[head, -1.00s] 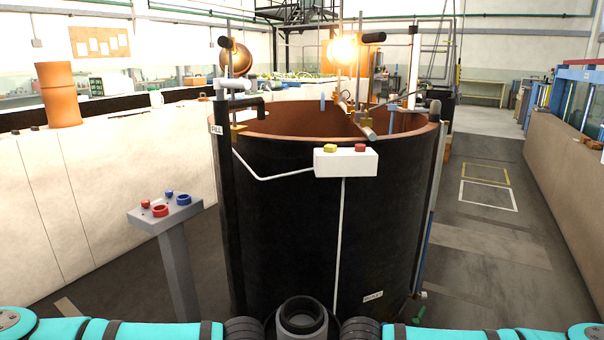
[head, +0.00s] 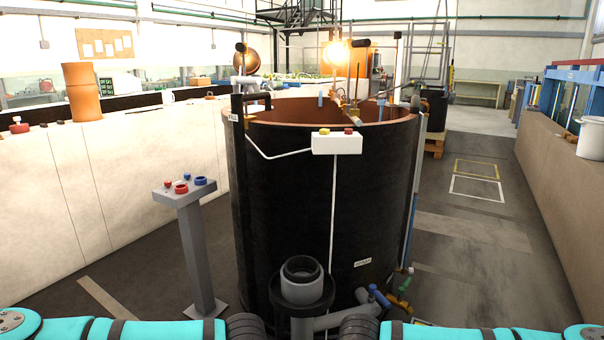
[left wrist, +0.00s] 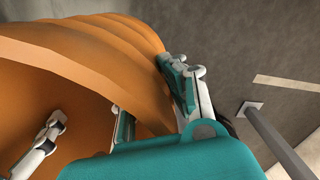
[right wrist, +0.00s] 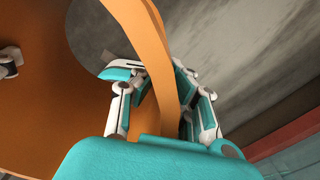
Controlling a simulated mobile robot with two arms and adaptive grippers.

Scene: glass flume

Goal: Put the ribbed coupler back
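The ribbed coupler (left wrist: 90,50) is a large orange ring with rounded ribs, close up in the left wrist view. It also fills much of the right wrist view (right wrist: 60,110). My left gripper (left wrist: 160,105) straddles its wall, one finger outside and one inside, and looks closed on it. My right gripper (right wrist: 152,80) grips the wall the same way on another side. In the head view the coupler and both grippers are out of sight below the bottom edge; only my teal arms show. A grey upright pipe socket (head: 302,282) stands in front of the black tank (head: 290,210).
A grey button pedestal (head: 200,250) stands left of the tank. Blue and orange valves (head: 392,300) sit low at its right. An orange pipe piece (head: 82,92) stands on the left white wall, a white bucket (head: 592,137) on the right one. The right aisle floor is clear.

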